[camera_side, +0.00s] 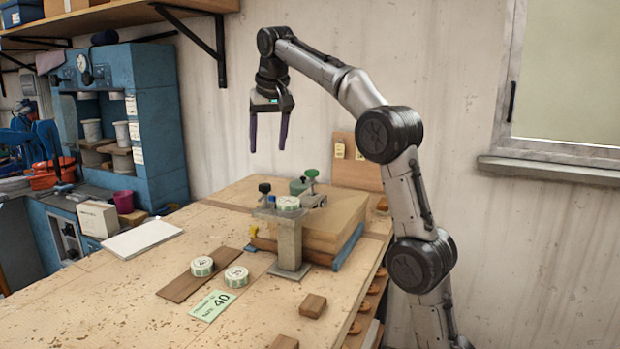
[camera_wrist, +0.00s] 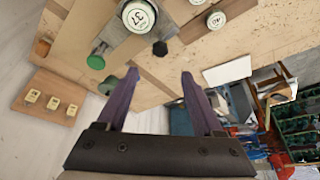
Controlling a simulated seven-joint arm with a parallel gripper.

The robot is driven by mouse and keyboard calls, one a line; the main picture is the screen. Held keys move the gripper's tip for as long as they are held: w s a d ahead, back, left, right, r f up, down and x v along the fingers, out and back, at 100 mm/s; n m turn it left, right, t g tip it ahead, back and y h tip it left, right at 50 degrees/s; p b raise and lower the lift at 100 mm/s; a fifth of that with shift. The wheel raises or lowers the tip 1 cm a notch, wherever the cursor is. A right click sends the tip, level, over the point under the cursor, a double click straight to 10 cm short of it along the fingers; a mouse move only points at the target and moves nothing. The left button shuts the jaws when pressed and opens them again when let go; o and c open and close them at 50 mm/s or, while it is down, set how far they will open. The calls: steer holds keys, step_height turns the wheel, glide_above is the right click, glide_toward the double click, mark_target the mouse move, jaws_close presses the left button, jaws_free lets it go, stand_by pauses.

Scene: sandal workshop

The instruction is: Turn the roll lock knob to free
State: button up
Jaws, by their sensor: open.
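My gripper (camera_side: 268,148) is open and empty, pointing down in the air above the fixture. Its two purple fingers also show in the wrist view (camera_wrist: 160,75). The fixture has a grey post (camera_side: 290,246) topped by a pale round piece (camera_side: 288,203), marked 37 in the wrist view (camera_wrist: 138,15). A small black knob (camera_side: 264,188) stands beside it, and it shows as a black hexagonal head in the wrist view (camera_wrist: 160,48). A green knob (camera_side: 311,173) stands on the fixture's other side, also in the wrist view (camera_wrist: 96,62). No visible lettering tells which knob is the roll lock.
A wooden block (camera_side: 335,222) sits behind the post. A tagged board (camera_side: 356,162) leans at the wall. A blue machine (camera_side: 160,120) stands left. The front table is mostly clear.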

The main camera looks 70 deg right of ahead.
steer(key=s+a+r+n+t, duration=0.1)
steer(key=s+a+r+n, duration=0.1)
steer(key=s+a+r, duration=0.6)
steer(key=s+a+f+n+t+y, duration=0.1)
steer(key=s+a+f+n, duration=0.2)
steer(key=s+a+f, duration=0.5)
steer(key=shift+s+a+f+y, duration=0.3)
steer(key=shift+s+f+y, duration=0.1)
steer(key=shift+s+f, duration=0.5)
steer(key=shift+r, duration=0.15)
